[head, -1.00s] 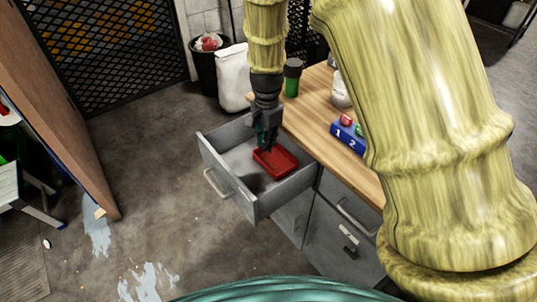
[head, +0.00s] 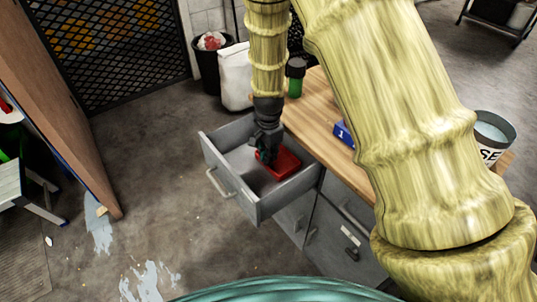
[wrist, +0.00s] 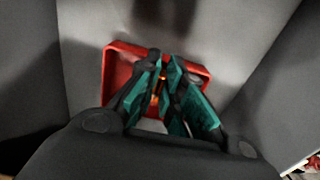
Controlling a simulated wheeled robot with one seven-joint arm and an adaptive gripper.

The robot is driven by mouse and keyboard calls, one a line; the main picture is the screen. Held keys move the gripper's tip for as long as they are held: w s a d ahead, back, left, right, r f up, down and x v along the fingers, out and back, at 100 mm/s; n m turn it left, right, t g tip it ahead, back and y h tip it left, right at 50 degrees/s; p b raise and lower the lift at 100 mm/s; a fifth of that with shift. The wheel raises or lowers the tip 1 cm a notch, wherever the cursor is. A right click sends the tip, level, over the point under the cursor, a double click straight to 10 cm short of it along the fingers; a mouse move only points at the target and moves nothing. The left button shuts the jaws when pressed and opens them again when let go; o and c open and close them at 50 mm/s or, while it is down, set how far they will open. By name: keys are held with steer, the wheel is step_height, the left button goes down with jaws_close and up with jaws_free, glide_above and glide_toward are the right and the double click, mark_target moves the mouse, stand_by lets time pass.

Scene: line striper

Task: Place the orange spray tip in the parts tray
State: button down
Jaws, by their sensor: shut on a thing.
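The red parts tray (head: 286,163) lies on the floor of the open grey drawer. In the wrist view, its rim (wrist: 122,50) shows around my fingers. My gripper (head: 263,157) points down inside the drawer, at the tray's left side in the head view. In the wrist view, my gripper (wrist: 165,72) has its teal fingers close together over the tray, shut on the small orange spray tip (wrist: 158,88). Only a sliver of the tip shows between the fingers, and I cannot tell whether it touches the tray. The tip is hidden in the head view.
The drawer's walls (head: 232,196) stand close around my gripper. The wooden worktop (head: 310,115) lies to the right, with a green bottle (head: 295,78) and a blue numbered block (head: 343,134). A bucket (head: 492,135) stands at far right. The drawer floor left of the tray is bare.

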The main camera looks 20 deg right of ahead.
steer(key=shift+f, duration=0.15)
steer(key=c, duration=1.5)
jaws_free()
steer(key=shift+c, duration=0.2)
step_height(320, 180, up, 12)
steer(key=shift+b, duration=0.3)
